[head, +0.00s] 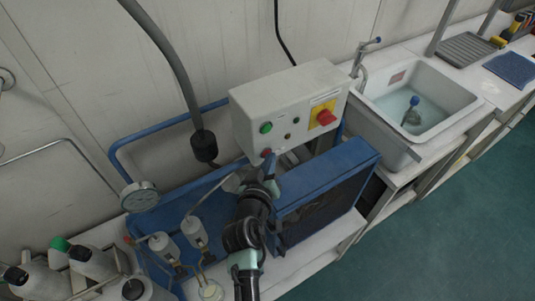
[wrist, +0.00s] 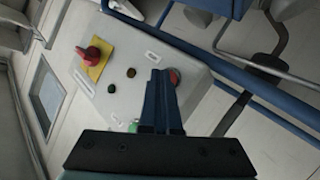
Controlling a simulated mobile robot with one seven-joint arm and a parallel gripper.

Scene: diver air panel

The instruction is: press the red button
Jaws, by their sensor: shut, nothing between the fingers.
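A pale grey control box (head: 285,88) stands upright behind the blue frame. The round red button (head: 266,153) is at the lower left of its front face. It also shows in the wrist view (wrist: 174,75), partly hidden behind my fingertips. My gripper (head: 269,164) is shut and empty, with its tips at the red button in both views. I cannot tell whether they touch it. In the wrist view my gripper (wrist: 160,76) overlaps the left side of the button.
A green button (head: 266,128) sits above the red one. A red rotary switch on a yellow plate (head: 325,117) is at the box's right. A blue-framed unit (head: 325,177) stands close to my arm. A gauge (head: 139,196) and bottles are at left, a sink (head: 415,95) at right.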

